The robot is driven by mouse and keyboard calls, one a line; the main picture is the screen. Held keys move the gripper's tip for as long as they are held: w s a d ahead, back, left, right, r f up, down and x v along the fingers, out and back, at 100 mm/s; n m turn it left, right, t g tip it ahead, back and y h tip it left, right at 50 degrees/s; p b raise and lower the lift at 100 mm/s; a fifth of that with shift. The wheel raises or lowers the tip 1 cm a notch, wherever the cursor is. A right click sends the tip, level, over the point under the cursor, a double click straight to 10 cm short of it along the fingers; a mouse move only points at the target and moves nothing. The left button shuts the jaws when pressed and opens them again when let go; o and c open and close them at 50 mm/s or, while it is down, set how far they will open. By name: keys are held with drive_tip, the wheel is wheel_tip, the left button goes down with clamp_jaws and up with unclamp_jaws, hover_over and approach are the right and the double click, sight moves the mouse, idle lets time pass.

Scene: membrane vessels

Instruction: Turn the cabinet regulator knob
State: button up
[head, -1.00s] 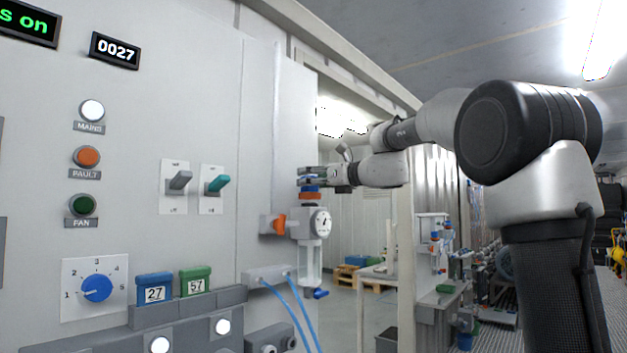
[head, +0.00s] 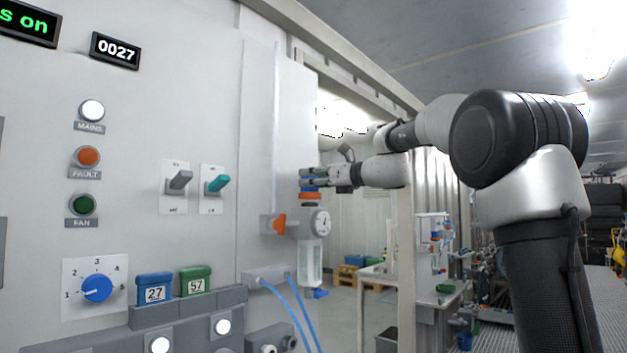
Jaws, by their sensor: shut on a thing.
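The cabinet regulator stands upright at the right edge of the cabinet front, with a white body (head: 304,226), a round gauge (head: 321,222), an orange ring (head: 310,197) and a clear bowl below. Its blue knob (head: 308,187) is on top, mostly hidden by my fingers. My gripper (head: 311,178) reaches in from the right, level, and is shut on the knob. The gauge needle is too small to read exactly.
An orange valve handle (head: 279,224) sits just left of the regulator. Two toggle switches (head: 213,184) and a blue dial (head: 97,288) are farther left on the cabinet. Blue hoses (head: 297,308) hang below. A door post (head: 405,230) stands behind my wrist.

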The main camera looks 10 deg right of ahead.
drive_tip(key=n+g+y, duration=0.3)
drive_tip(key=n+g, duration=0.1)
drive_tip(key=w+n+g+y, duration=0.1)
drive_tip(key=g+y, duration=0.1)
drive_tip(key=g, duration=0.1)
drive_tip(key=shift+d+n+y, duration=0.3)
drive_tip(key=shift+d+n, duration=0.05)
drive_tip(key=shift+n, duration=0.05)
drive_tip(key=shift+n+g+y, duration=0.7)
drive_tip(key=shift+n+g, duration=1.1)
drive_tip(key=shift+g, duration=1.3)
drive_tip(key=o, duration=1)
drive_tip(key=d, duration=0.7)
drive_tip(key=shift+s+d, duration=0.15)
drive_tip(key=shift+d, duration=0.05)
